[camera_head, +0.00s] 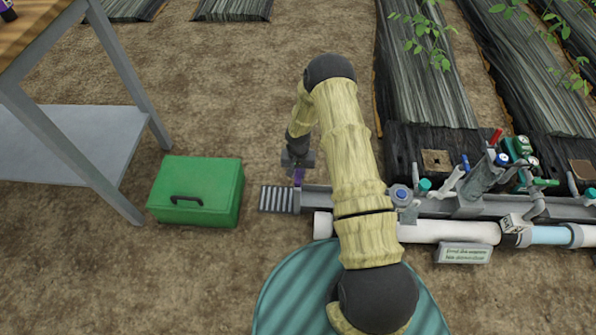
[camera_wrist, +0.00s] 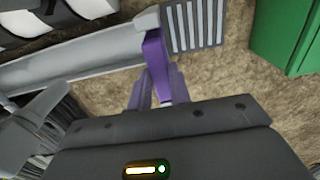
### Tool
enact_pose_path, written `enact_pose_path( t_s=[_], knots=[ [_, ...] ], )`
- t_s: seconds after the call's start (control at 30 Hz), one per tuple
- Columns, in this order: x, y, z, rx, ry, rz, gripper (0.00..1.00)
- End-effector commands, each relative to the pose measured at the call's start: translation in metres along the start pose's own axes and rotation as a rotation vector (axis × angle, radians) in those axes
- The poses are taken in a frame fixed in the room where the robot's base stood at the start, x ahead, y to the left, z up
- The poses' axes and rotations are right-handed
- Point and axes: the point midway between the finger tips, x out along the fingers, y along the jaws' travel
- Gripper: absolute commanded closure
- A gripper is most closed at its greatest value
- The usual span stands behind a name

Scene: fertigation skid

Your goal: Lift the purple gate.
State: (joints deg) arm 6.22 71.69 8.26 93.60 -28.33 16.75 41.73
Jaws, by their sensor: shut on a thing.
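The purple gate (camera_head: 299,174) is a small purple piece at the left end of the grey channel, beside the slatted grate. In the wrist view the purple gate (camera_wrist: 155,52) stands at the channel's end, with a grey part at its top. My gripper (camera_head: 298,162) is above the channel end. In the wrist view my gripper (camera_wrist: 158,88) has its purple fingers shut on the gate. The lower part of the gate is hard to tell apart from the fingers. My arm hides part of the channel in the head view.
The grey channel (camera_head: 318,201) runs right, past valves and a white pipe (camera_head: 450,232). The grate (camera_head: 277,199) lies at its left end. A green box (camera_head: 198,190) stands left of it. A metal table (camera_head: 70,130) is at far left. Bare soil lies between.

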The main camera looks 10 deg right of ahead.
Motion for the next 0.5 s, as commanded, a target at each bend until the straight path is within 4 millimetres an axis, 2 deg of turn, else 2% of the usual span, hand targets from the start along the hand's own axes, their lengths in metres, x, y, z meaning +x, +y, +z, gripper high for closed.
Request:
enact_pose_path(
  t_s=[0.03, 0.37, 0.4, 0.5],
  knots=[
    [-0.0044, -0.0001, 0.0010, 0.000, -0.002, 0.001, 1.00],
    [-0.0032, 0.0000, 0.0011, -0.001, -0.002, 0.001, 1.00],
    [-0.0032, 0.0000, 0.0011, -0.001, -0.002, 0.001, 0.77],
    [-0.0032, 0.0000, 0.0010, -0.001, -0.002, 0.000, 0.58]
  ],
)
